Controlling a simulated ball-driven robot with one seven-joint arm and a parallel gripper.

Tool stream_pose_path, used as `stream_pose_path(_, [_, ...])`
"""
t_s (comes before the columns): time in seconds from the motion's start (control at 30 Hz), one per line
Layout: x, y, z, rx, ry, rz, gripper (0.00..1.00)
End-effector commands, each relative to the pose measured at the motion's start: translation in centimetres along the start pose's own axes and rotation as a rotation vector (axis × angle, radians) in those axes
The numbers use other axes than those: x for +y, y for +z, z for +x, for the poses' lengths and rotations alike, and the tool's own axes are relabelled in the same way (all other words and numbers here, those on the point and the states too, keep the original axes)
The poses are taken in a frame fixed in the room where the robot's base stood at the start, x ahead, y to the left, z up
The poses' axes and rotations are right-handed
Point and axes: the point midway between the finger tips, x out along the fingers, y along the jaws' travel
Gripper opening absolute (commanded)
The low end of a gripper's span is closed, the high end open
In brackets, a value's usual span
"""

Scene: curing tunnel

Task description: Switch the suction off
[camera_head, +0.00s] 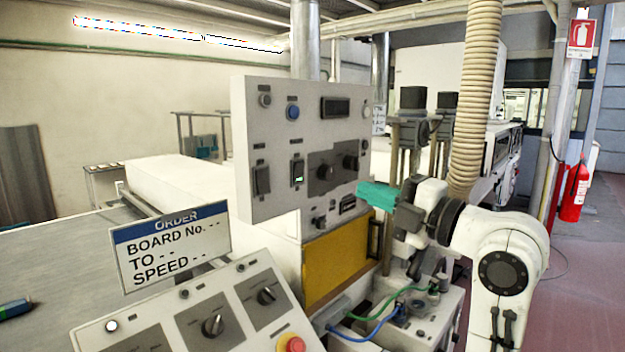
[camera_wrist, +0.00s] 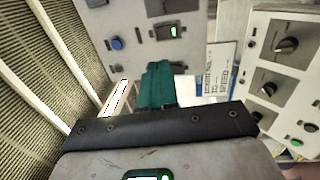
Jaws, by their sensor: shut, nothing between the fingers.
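The upright control panel (camera_head: 300,140) stands in the middle of the head view. The labels are too small to read, so I cannot tell which control is for the suction. My gripper (camera_head: 368,192) has teal fingers, shut and empty, by the panel's lower right edge. In the wrist view its fingers (camera_wrist: 158,72) point towards the panel (camera_wrist: 100,15); any contact cannot be made out.
A sloped console (camera_head: 210,315) with knobs and a red button (camera_head: 291,344) stands in front, below an order sign (camera_head: 172,248). A ribbed hose (camera_head: 478,90) hangs behind my arm. Green and blue tubes (camera_head: 385,318) run below it. Floor is open at the right.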

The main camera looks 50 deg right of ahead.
Motion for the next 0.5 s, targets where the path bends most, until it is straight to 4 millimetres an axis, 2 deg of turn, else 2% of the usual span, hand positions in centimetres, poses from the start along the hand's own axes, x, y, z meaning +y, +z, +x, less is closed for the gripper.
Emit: stream_pose_path(0.5, [0.1,-0.2,9.4,0.004,-0.006,0.008,0.0])
